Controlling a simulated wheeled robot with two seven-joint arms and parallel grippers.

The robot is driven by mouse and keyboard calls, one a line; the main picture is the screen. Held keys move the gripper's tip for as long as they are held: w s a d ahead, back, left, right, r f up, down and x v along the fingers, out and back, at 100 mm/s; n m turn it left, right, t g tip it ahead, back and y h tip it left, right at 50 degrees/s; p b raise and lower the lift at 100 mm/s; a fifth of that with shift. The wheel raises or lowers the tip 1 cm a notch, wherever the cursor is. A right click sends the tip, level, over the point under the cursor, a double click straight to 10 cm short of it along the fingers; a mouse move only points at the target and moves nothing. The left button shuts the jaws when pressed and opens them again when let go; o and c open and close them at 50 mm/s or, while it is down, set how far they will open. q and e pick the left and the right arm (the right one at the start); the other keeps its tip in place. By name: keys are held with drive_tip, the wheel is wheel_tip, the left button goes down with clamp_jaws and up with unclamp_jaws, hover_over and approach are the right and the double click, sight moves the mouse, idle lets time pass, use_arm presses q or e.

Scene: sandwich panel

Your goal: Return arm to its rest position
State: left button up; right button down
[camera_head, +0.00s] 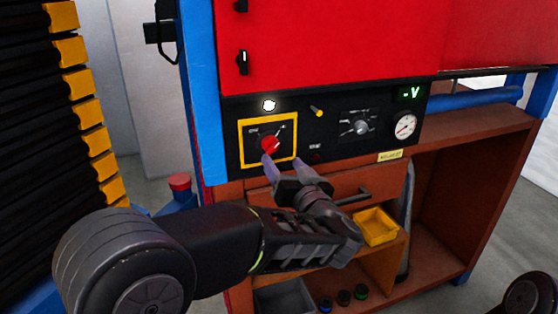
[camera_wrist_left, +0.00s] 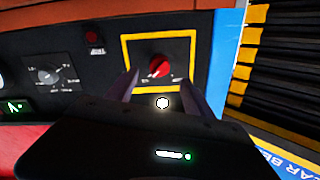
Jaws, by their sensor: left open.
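My left gripper (camera_head: 284,168) reaches in from the left in the head view, with its two purple-grey fingers apart just below and in front of the red rotary knob (camera_head: 269,144). The knob sits inside a yellow square frame (camera_head: 243,157) on the black control panel (camera_head: 330,152). In the left wrist view the open fingers (camera_wrist_left: 168,92) stand on either side of the lower part of the yellow frame, with the red knob (camera_wrist_left: 159,66) beyond them. Nothing is between the fingers. I cannot tell whether a fingertip touches the panel. My right gripper is not in view.
The panel also carries a lit white lamp (camera_head: 269,105), a grey dial (camera_head: 361,127), a round gauge (camera_head: 404,125) and a green display (camera_head: 408,94). Below are a drawer handle (camera_head: 352,197) and a yellow bin (camera_head: 376,226). A black stack with yellow edges (camera_head: 75,85) stands left.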

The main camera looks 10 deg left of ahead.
use_arm(q)
drive_tip(key=shift+s+d, duration=0.1)
idle(0.3)
drive_tip(key=w+d+f+m+t+h, duration=0.1)
drive_tip(key=d+f+m+h, duration=0.1)
drive_tip(key=d+f+h, duration=0.65)
drive_tip(key=s+d+f+m+g+h, duration=0.1)
drive_tip(key=s+d+f+g+h, duration=0.15)
drive_tip(key=f, duration=0.65)
drive_tip(key=s+d+f+m+g+h, duration=0.1)
drive_tip(key=s+d+f+g, duration=0.15)
drive_tip(key=f, duration=0.55)
drive_tip(key=s+a+f+g+h, duration=0.15)
drive_tip(key=s+f+g, duration=0.35)
drive_tip(key=s+f, duration=0.95)
drive_tip(key=s+a+f+n+g, duration=0.1)
drive_tip(key=s+a+f+g, duration=0.1)
drive_tip(key=s+f, duration=0.4)
drive_tip(key=s+a+f+n+g, duration=0.1)
drive_tip(key=s+a+f+g, duration=0.2)
drive_tip(key=s+f, duration=0.3)
drive_tip(key=s+a, duration=0.1)
drive_tip(key=s, duration=0.3)
drive_tip(key=shift+f+n+g, duration=0.3)
drive_tip(key=shift+f, duration=0.1)
